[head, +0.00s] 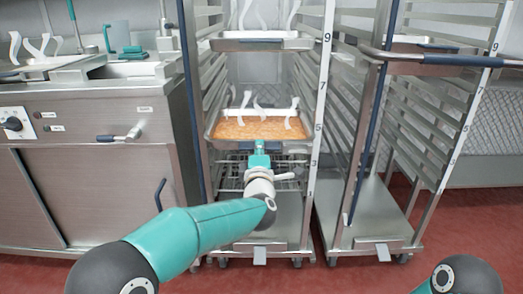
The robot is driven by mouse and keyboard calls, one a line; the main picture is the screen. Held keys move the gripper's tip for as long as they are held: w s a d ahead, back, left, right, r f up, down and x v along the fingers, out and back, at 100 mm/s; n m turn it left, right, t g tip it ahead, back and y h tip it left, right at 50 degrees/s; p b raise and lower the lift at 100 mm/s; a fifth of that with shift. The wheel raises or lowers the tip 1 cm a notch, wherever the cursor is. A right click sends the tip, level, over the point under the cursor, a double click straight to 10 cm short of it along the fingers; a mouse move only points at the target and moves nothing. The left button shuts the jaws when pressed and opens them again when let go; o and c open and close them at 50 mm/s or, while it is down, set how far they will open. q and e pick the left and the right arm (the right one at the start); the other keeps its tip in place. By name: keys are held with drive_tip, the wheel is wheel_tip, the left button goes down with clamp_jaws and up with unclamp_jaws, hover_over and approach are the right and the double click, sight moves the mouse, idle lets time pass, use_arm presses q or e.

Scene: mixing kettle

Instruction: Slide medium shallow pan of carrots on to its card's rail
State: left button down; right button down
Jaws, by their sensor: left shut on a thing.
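The pan of carrots (215,129) is a shallow metal pan with an orange filling, level inside the left rack (320,100), near the number 5 on its post. White steam-like wisps rise over the carrots. My left gripper (259,150) is at the middle of the pan's front edge and shut on it. The fingertips are partly hidden by the pan and the gripper body. I cannot tell whether the pan's sides rest on the rails. No card can be made out. My right gripper is out of view; only part of my right arm shows at the bottom right.
Another steaming pan (262,44) sits higher in the left rack. Wire shelves (230,176) lie below the carrots. A second rack (385,215) stands close on the right, with a blue-and-steel handle bar (430,58). A steel kettle cabinet (95,190) borders the left. Red floor (455,225) is open at right.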

use_arm(q)
drive_tip(key=shift+w+a+r, duration=0.1)
drive_tip(key=shift+r, duration=0.3)
drive_tip(key=shift+w+r+p, duration=0.15)
drive_tip(key=shift+w+p, duration=1.75)
drive_tip(key=shift+w, duration=0.8)
drive_tip(key=w+p, duration=0.2)
drive_tip(key=shift+w, duration=0.3)
drive_tip(key=w+p, duration=0.2)
drive_tip(key=p, duration=0.1)
drive_tip(key=shift+w, duration=0.2)
drive_tip(key=shift+p, duration=0.3)
drive_tip(key=shift+w+f, duration=0.35)
